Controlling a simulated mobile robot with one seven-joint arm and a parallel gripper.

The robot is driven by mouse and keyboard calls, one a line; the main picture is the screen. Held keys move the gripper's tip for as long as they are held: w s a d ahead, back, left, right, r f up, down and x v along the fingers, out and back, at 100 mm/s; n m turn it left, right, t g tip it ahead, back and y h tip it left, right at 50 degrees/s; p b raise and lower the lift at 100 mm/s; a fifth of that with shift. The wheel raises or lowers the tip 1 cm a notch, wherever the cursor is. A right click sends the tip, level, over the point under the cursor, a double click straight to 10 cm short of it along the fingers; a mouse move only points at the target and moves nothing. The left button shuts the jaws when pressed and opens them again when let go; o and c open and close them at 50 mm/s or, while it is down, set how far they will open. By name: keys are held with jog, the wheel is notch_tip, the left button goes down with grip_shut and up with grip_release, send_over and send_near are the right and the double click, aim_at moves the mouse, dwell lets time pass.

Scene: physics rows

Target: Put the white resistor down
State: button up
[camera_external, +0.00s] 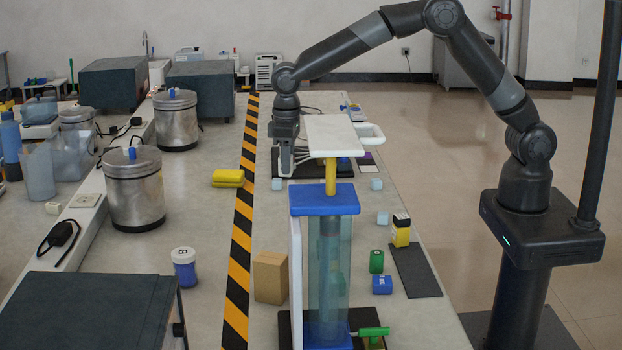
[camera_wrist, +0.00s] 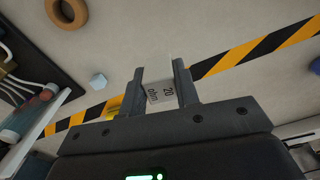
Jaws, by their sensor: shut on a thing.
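The white resistor (camera_wrist: 160,94), a pale block marked "20 ohm", sits between the two fingers of my gripper (camera_wrist: 159,72) in the wrist view. The gripper is shut on it. In the external view my gripper (camera_external: 286,140) points down over the table, just right of the striped line and behind the white-topped apparatus. A pale piece (camera_external: 287,161) shows at its lower end, probably the resistor. Whether its bottom touches the table cannot be told.
The apparatus (camera_external: 326,200) with a blue top stands in front of my gripper. Yellow-black tape (camera_external: 241,210) runs along the table. A yellow block (camera_external: 228,178), a tan block (camera_external: 270,277) and small pale cubes (camera_external: 376,184) lie around. A brown ring (camera_wrist: 67,14) shows in the wrist view.

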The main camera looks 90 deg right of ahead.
jog(key=s+d+n, duration=0.2)
jog(key=d, duration=0.7)
jog(key=w+a+f, duration=0.2)
jog(key=a, duration=0.1)
jog(key=w+a+f, duration=0.2)
jog(key=a, duration=0.1)
jog(key=w+a+f, duration=0.2)
jog(key=a+f, duration=0.1)
jog(key=shift+w+a, duration=0.1)
jog(key=shift+f, duration=1.95)
jog(key=shift+f, duration=0.1)
jog(key=o, duration=1)
jog(key=shift+c, duration=0.2)
